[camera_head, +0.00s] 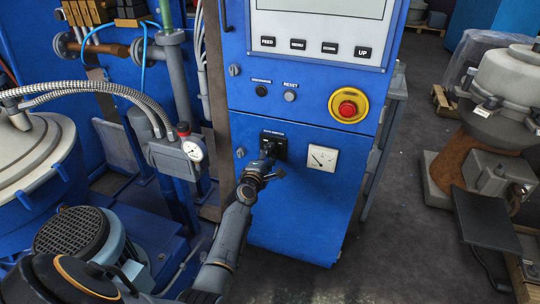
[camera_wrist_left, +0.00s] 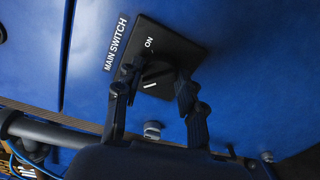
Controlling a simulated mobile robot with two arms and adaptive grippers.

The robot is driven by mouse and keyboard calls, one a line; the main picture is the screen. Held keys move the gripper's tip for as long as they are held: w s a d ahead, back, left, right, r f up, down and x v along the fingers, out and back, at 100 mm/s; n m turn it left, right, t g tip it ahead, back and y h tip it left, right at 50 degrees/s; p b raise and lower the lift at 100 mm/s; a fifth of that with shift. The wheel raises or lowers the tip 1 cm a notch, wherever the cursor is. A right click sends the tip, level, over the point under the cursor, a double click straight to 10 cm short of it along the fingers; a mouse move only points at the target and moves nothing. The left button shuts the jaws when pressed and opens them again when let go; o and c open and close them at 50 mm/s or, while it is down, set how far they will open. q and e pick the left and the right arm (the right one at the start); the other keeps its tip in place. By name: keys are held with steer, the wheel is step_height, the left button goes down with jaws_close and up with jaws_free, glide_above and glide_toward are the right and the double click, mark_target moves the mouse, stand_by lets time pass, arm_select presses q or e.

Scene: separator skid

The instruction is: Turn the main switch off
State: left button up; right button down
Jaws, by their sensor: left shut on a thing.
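The main switch is a dark rotary knob on a black square plate (camera_head: 282,144) on the blue cabinet front. My left gripper (camera_head: 268,163) reaches up to it from below and covers most of the knob. In the left wrist view the plate (camera_wrist_left: 184,52) carries the label "MAIN SWITCH" along its edge and the word "ON". The knob (camera_wrist_left: 156,70) sits between the two fingers of my left gripper (camera_wrist_left: 157,84), which is shut on it. A short white mark shows by the knob; its exact setting I cannot tell. My right gripper is not in view.
Above the switch are a red emergency button (camera_head: 347,109) on a yellow ring, small buttons (camera_head: 290,96) and a display panel (camera_head: 320,25). A square gauge (camera_head: 322,158) sits right of the switch. A pressure gauge (camera_head: 192,149) and pipework stand left. The floor right is partly clear.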

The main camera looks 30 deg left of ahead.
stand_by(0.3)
arm_select(q)
steer(key=o, duration=1.2)
steer(key=shift+c, duration=0.2)
steer(key=v, duration=1.2)
steer(key=shift+a, duration=0.1)
steer(key=shift+f, duration=0.15)
